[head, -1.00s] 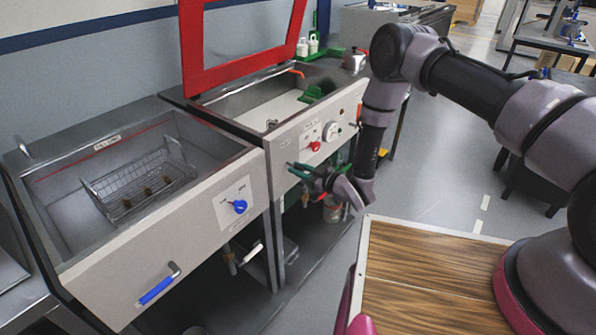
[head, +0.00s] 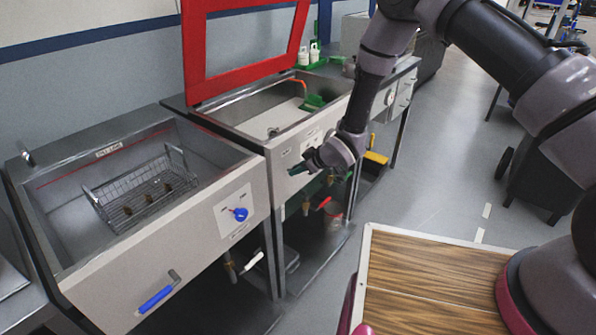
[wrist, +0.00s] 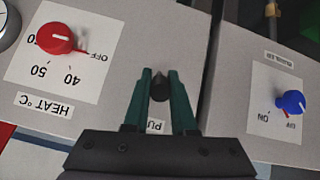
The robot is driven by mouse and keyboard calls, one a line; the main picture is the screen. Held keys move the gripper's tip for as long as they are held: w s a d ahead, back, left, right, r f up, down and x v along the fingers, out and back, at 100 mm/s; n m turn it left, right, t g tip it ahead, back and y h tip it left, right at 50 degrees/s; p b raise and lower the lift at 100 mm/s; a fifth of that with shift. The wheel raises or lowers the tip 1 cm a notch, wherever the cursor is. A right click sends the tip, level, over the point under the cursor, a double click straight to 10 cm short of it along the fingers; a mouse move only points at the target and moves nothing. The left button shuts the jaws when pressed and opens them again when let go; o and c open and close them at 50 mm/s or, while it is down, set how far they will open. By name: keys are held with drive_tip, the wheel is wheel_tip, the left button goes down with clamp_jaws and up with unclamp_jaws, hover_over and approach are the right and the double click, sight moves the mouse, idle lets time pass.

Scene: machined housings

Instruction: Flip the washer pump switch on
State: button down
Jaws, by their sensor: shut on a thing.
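The washer pump switch (wrist: 159,86) is a small dark toggle on the grey front panel, above a partly covered label starting "PU" in the wrist view. My gripper (wrist: 162,78) has its two green fingers on either side of the toggle and is shut on it. Whether the toggle stands at on or off cannot be told. In the head view my gripper (head: 294,169) is at the front panel of the washer (head: 284,152), the sink with the raised red-framed lid. The switch is hidden there behind the fingers.
A red heat knob (wrist: 55,38) sits left of the switch in the wrist view. A blue knob (wrist: 291,102) is on the neighbouring panel to the right, across a dark gap. The left tank (head: 150,255) holds a wire basket (head: 145,188).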

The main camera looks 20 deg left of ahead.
idle(0.4)
drive_tip(key=c, duration=0.7)
unclamp_jaws()
drive_tip(key=shift+c, duration=0.2)
drive_tip(key=v, duration=1)
drive_tip(key=shift+d+r, duration=0.2)
drive_tip(key=shift+r, duration=0.15)
drive_tip(key=shift+s, duration=0.1)
